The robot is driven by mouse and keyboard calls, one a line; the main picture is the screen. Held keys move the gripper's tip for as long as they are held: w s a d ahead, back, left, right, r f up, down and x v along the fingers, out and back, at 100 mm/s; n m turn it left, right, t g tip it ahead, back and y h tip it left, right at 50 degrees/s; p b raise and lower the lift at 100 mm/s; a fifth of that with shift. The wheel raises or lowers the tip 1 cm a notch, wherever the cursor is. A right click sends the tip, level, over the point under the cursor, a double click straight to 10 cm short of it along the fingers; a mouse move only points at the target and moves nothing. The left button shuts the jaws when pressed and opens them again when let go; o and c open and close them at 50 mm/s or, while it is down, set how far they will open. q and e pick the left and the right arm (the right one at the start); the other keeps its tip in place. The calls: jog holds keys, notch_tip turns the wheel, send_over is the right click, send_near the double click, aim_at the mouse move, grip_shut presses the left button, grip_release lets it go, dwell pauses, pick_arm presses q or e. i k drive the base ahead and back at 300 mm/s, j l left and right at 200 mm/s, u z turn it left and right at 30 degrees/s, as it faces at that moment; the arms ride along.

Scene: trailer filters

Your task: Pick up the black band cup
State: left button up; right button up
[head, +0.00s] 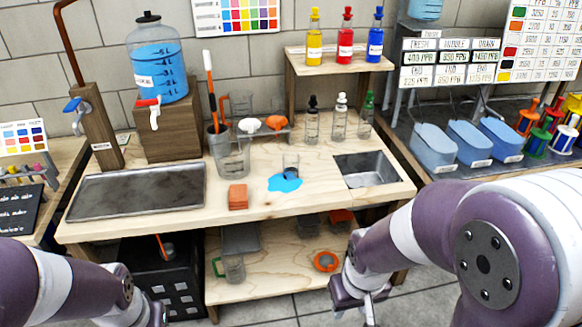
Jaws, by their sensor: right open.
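I cannot pick out a black band for certain on any cup. A small clear cup (291,163) stands upright at the blue puddle on the wooden bench. On the shelf below the bench, a dark clear cup (308,226) stands near the back, and a jug with a green handle (232,268) stands at the left. My right gripper (355,308) is open and empty, low in front of the bench's right side, apart from the cups. My left arm comes in at the lower left; its gripper (157,316) is mostly cut off by the bottom edge.
Dropper bottles (340,118) stand behind. An orange ring (326,261) lies on the lower shelf. A black crate (165,280) stands lower left.

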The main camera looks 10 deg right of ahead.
aim_at(290, 159)
jog(key=i+j+z, duration=0.1)
jog(key=z, duration=0.4)
jog(key=i+j+z, duration=0.1)
jog(key=z, duration=0.35)
jog(key=i+j+z, duration=0.15)
jog(key=z, duration=0.35)
jog(key=j+z, duration=0.25)
jog(key=z, duration=0.25)
jog(key=i+j+z, duration=0.15)
jog(key=j, duration=0.6)
jog(key=j+z, duration=0.15)
jog(key=j, duration=0.65)
